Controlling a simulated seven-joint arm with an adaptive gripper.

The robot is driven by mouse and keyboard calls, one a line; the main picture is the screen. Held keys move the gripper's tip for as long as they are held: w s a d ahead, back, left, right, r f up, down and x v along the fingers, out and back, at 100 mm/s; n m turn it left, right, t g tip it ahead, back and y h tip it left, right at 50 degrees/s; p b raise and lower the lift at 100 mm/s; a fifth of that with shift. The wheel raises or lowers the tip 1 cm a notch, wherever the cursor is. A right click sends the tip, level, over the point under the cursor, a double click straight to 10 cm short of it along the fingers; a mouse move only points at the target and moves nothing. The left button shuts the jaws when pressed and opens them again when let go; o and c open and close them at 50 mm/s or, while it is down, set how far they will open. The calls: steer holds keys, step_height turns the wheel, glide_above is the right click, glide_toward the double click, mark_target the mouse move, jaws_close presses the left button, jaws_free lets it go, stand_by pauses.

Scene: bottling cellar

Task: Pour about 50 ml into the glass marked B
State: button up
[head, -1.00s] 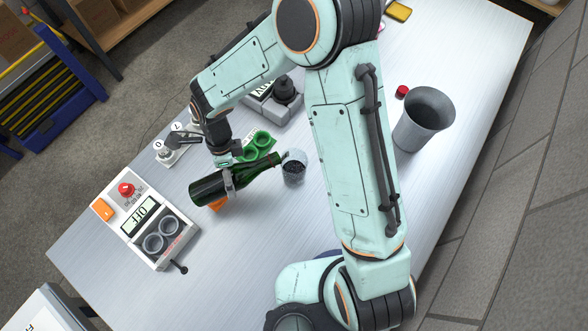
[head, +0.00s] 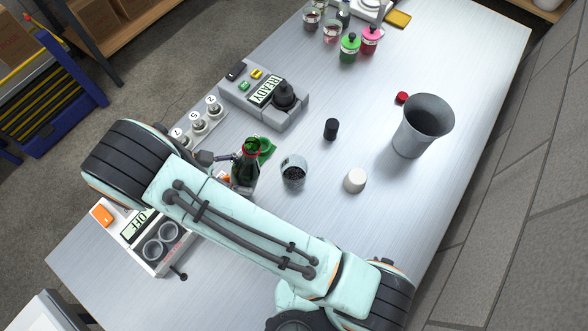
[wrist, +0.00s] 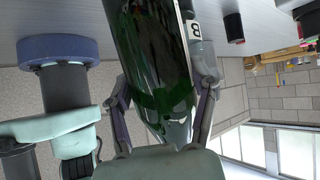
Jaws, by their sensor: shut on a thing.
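My gripper (wrist: 162,98) is shut on a dark green bottle (wrist: 150,60), with one finger on each side of it in the wrist view. In the head view the bottle (head: 246,168) stands close to upright, its open mouth towards the camera, and my arm hides its lower part. A clear glass (head: 293,173) stands just right of the bottle, apart from it, with something dark showing inside; I cannot read its level. In the wrist view a label with a B (wrist: 195,29) shows right beside the bottle, partly hidden by it.
A grey device reading READY (head: 265,92) stands behind. A device reading OFF (head: 150,240) is at left, partly behind my arm. A black stopper (head: 331,129), a white cap (head: 355,180) and a grey bucket (head: 424,125) stand to the right. The table between them is clear.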

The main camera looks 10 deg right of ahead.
steer(key=shift+d+f+h+b, duration=0.1)
steer(key=shift+f+h+b, duration=0.2)
steer(key=shift+f+h, duration=0.35)
steer(key=shift+d+r+h+b, duration=0.1)
steer(key=shift+d+h+b, duration=0.1)
steer(key=shift+h+b, duration=0.5)
steer(key=shift+w, duration=0.1)
stand_by(1.0)
